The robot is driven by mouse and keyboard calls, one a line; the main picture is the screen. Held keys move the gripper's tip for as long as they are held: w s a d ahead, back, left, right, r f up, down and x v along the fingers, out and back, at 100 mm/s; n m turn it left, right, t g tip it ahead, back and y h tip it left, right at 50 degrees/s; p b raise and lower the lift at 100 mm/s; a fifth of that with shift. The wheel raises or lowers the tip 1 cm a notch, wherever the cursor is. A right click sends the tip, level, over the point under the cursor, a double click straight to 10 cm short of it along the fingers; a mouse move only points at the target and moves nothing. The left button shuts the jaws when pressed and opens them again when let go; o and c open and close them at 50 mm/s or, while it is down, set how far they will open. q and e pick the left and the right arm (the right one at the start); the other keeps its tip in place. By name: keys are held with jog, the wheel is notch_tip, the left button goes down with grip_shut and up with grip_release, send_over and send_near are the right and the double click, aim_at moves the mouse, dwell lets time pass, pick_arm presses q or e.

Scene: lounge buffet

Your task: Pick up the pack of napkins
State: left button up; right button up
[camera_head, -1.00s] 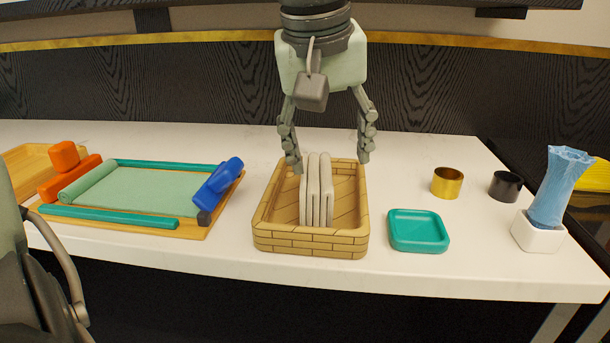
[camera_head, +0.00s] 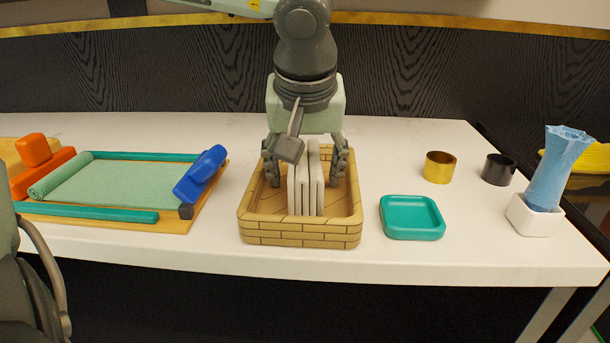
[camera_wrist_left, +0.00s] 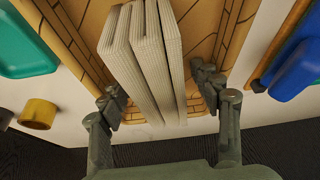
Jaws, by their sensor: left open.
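The pack of napkins (camera_head: 305,190) is a few pale, upright, folded slabs side by side in a tan basket with a brick pattern (camera_head: 300,233). My left gripper (camera_head: 304,172) reaches down from above at the back of the basket. Its fingers are open, one on each side of the pack. In the left wrist view the napkins (camera_wrist_left: 148,55) stand between the spread fingers of my left gripper (camera_wrist_left: 160,97), with a gap visible on both sides. My right gripper is not in view.
A wooden tray (camera_head: 185,222) with a green roll and blue piece (camera_head: 200,175) lies to the left.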

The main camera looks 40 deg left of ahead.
aim_at(306, 151)
pick_arm(q)
jog(key=shift+f+b, duration=0.25)
jog(key=shift+b, duration=0.15)
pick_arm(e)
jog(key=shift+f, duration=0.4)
pick_arm(q)
jog(key=c, duration=1.3)
jog(key=shift+r, duration=0.1)
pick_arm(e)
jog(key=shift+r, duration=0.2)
pick_arm(q)
jog(key=shift+r+p, duration=0.15)
jog(key=shift+p, duration=0.25)
jog(key=shift+r, duration=0.35)
notch_tip(306, 151, up, 9)
jog(key=shift+w+f+p, duration=0.1)
jog(key=shift+f+p, duration=0.05)
jog(key=shift+p, duration=0.65)
notch_tip(306, 151, up, 9)
jog(key=shift+f+p, duration=0.15)
jog(key=shift+p, duration=0.45)
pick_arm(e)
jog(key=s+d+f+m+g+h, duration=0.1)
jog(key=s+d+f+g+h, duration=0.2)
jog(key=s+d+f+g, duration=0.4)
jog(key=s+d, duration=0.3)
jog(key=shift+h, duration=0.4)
